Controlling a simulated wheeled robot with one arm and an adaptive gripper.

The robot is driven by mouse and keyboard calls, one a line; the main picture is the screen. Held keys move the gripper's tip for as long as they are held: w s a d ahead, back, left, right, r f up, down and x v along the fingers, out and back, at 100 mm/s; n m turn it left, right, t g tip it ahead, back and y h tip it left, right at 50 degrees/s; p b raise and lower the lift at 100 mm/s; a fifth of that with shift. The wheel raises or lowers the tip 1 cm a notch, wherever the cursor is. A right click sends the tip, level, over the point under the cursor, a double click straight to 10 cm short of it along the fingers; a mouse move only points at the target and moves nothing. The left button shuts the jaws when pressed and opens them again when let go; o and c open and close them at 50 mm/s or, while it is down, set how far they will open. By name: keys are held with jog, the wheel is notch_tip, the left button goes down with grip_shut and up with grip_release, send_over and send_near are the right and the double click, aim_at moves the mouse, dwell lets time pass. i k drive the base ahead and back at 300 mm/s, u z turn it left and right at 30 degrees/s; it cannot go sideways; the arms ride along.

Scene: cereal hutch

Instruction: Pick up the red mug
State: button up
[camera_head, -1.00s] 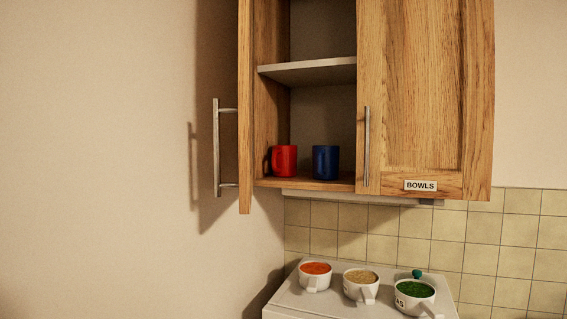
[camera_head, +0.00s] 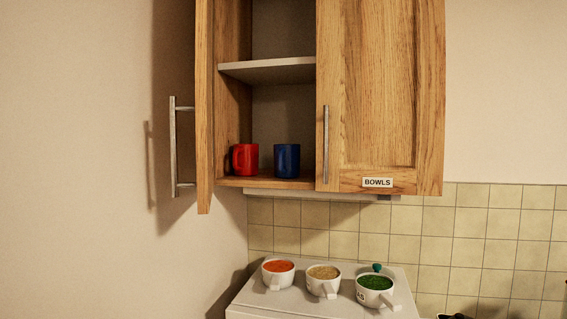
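The red mug (camera_head: 246,159) stands upright on the bottom shelf of the wooden wall cabinet (camera_head: 430,120), in the open left compartment. Its handle points left, towards the cabinet's side wall. A blue mug (camera_head: 287,160) stands just to its right, with a small gap between them. My gripper is not in view.
The cabinet's left door (camera_head: 204,110) stands open; the right door (camera_head: 380,90), labelled BOWLS, is shut. A middle shelf (camera_head: 270,69) lies above the mugs. Below, several white filled bowls stand on a white surface (camera_head: 255,304). A dark object (camera_head: 455,317) shows at the bottom edge.

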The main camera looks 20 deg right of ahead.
aim_at(246, 157)
jog(key=z, duration=0.05)
jog(key=k, duration=0.4)
jog(key=u, duration=1.15)
jog(key=i, duration=0.85)
jog(key=z, duration=0.5)
